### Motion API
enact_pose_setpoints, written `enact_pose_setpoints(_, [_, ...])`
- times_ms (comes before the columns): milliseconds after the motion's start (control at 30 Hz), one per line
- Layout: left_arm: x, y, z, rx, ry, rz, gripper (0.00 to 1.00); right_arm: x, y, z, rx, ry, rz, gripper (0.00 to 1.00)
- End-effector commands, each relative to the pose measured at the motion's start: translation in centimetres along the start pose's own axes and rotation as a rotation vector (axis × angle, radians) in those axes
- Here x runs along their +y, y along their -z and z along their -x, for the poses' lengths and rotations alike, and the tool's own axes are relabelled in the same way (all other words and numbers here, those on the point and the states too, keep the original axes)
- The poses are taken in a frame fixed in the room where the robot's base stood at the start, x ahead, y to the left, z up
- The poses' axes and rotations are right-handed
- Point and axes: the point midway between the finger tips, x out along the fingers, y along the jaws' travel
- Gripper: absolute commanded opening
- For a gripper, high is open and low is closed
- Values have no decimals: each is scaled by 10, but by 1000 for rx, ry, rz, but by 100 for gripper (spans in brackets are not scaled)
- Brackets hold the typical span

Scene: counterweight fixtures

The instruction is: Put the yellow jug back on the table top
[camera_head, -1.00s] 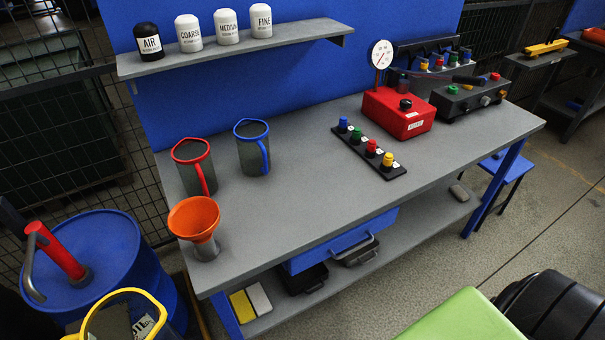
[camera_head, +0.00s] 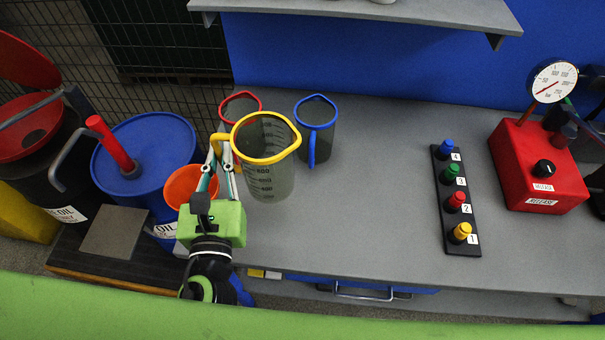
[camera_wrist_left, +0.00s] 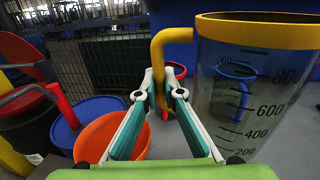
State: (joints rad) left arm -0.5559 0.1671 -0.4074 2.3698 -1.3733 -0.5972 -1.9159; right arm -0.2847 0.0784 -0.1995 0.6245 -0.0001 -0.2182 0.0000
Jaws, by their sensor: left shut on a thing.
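The yellow jug (camera_head: 268,178) is a clear measuring jug with a yellow rim and handle. My left gripper (camera_head: 216,152) is shut on its handle at the jug's left side. In the left wrist view the handle (camera_wrist_left: 158,62) runs down between my fingers (camera_wrist_left: 160,92), and the jug body (camera_wrist_left: 250,95) stands upright on the right. The jug appears over the left part of the grey table top (camera_head: 360,220). I cannot tell whether its base touches the table. My right gripper is not in view.
A red-rimmed jug (camera_head: 240,103) and a blue-rimmed jug (camera_head: 316,128) stand just behind. An orange funnel (camera_head: 186,186) is left of my gripper. The button strip (camera_head: 457,200) and red gauge box (camera_head: 537,165) are to the right. The table middle is clear.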

Motion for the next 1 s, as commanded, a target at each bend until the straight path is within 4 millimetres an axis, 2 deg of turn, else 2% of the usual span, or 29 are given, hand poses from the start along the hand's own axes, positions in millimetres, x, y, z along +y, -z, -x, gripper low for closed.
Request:
enact_pose_setpoints(33, [-9, -19, -14, -6, -16, 10, 0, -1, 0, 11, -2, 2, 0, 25])
enact_pose_setpoints(100, [-19, -29, -27, 5, -29, 9, 0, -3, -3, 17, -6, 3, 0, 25])
enact_pose_setpoints(233, [-37, -42, -42, 25, -30, 1, 0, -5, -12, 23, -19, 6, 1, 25])
enact_pose_setpoints(333, [-43, -41, -48, 35, -27, -7, 0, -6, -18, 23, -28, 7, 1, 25])
enact_pose_setpoints(467, [-45, -16, -47, 43, -26, -12, 0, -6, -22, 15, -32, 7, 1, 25])
enact_pose_setpoints(600, [-44, 23, -46, 43, -25, -14, 0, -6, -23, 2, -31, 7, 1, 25])
enact_pose_setpoints(800, [-44, 72, -44, 40, -23, -14, 0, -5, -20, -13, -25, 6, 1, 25])
enact_pose_setpoints(1000, [-43, 95, -44, 37, -25, -10, 0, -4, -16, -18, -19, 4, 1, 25])
